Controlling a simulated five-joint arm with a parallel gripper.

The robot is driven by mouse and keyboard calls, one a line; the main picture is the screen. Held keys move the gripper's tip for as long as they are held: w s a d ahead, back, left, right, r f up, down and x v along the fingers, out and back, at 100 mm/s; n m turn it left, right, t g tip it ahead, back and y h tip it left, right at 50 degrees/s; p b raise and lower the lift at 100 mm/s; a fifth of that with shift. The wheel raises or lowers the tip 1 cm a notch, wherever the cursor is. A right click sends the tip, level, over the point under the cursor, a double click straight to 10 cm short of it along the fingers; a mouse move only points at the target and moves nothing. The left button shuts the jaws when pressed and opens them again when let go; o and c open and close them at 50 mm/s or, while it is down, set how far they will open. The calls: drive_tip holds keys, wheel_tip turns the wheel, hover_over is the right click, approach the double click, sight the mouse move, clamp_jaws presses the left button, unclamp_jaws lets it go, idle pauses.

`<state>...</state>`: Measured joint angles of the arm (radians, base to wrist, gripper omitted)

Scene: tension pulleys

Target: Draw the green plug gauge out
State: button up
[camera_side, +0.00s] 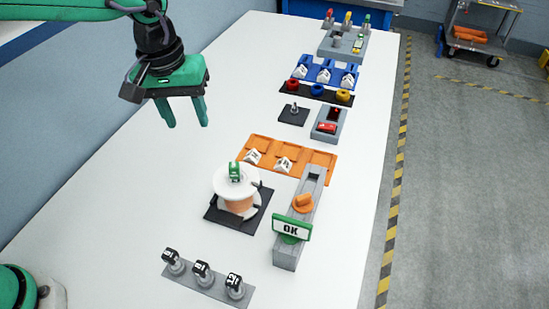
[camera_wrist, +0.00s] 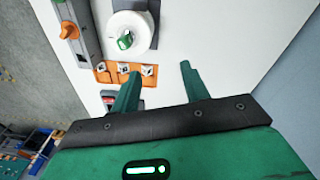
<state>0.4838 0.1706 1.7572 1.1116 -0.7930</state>
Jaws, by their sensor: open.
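A small green-topped upright piece (camera_side: 367,23), which looks like the green plug gauge, stands at the far end of the table beside a yellow one (camera_side: 347,19) and a red one (camera_side: 328,18). It is too small to tell how it sits in its holder. A different green piece (camera_side: 236,171) sits on the white spool (camera_side: 225,185); it also shows in the wrist view (camera_wrist: 125,40). My gripper (camera_side: 187,124) is open and empty, high over the table's left side, well apart from all these. In the wrist view its two fingers (camera_wrist: 158,88) are spread with nothing between them.
A grey rail (camera_side: 285,255) with an orange knob (camera_side: 302,203) and a green-framed OK sign (camera_side: 290,228) stands right of the spool. Several black-topped pegs (camera_side: 202,272) stand in front. Orange (camera_side: 318,160) and blue (camera_side: 335,77) trays lie behind. The table's left side is clear.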

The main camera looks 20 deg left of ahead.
drive_tip(key=g, duration=0.1)
hover_over(234, 164)
drive_tip(key=shift+n+y, duration=0.3)
drive_tip(key=shift+n, duration=0.1)
wheel_tip(234, 164, down, 5)
drive_tip(key=shift+r, duration=0.1)
drive_tip(key=shift+f, duration=3.9)
clamp_jaws()
drive_tip(key=shift+r, duration=1.8)
drive_tip(key=shift+r, duration=1.85)
